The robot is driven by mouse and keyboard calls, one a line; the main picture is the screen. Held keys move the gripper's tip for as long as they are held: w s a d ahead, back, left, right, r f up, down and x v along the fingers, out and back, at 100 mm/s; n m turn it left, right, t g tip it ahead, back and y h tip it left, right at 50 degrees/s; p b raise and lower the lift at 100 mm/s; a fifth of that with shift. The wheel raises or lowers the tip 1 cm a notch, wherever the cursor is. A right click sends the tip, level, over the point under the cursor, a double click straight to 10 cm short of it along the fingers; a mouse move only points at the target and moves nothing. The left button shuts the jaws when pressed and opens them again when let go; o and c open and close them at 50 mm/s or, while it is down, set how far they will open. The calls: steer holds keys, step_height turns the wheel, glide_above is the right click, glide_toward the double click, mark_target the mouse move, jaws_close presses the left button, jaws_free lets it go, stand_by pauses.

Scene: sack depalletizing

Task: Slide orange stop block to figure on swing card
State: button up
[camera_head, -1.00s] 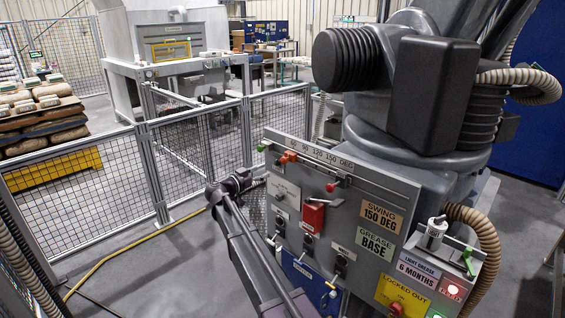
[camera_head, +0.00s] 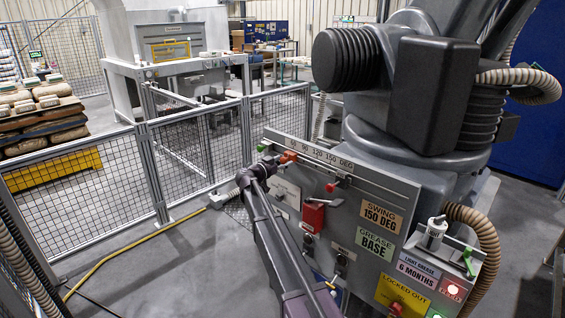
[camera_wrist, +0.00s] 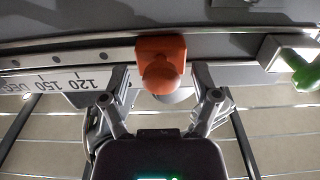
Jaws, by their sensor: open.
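The orange stop block (camera_head: 288,157) sits on the rail along the top edge of the grey panel, near its left end. In the wrist view the orange block (camera_wrist: 160,65) is between the two spread fingers of my gripper (camera_wrist: 161,78), with a gap visible on both sides. The scale strip (camera_wrist: 65,82) appears upside down, its 120 and 150 marks left of the block; the mark at the block is hidden. In the head view my gripper (camera_head: 268,162) is at the panel's upper left. The swing card (camera_head: 382,213) reads "SWING 150 DEG".
A green-tipped part (camera_wrist: 305,70) stands right of the block in the wrist view. A red switch box (camera_head: 313,215), grease card (camera_head: 375,244) and yellow locked-out tag (camera_head: 402,296) are on the panel. Mesh fencing (camera_head: 90,195) stands behind, with open floor between.

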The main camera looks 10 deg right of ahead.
mark_target(329, 173)
steer(key=shift+d, duration=0.15)
jaws_close()
steer(key=shift+w+a, duration=0.1)
steer(key=shift+a, duration=0.15)
steer(key=shift+d, duration=0.2)
steer(key=s+d, duration=0.3)
steer(key=s, duration=0.2)
steer(key=s+d, duration=0.4)
steer(key=s, duration=0.1)
steer(key=s+d, duration=0.4)
steer(key=s, duration=0.1)
jaws_free()
steer(key=shift+s+d, duration=0.1)
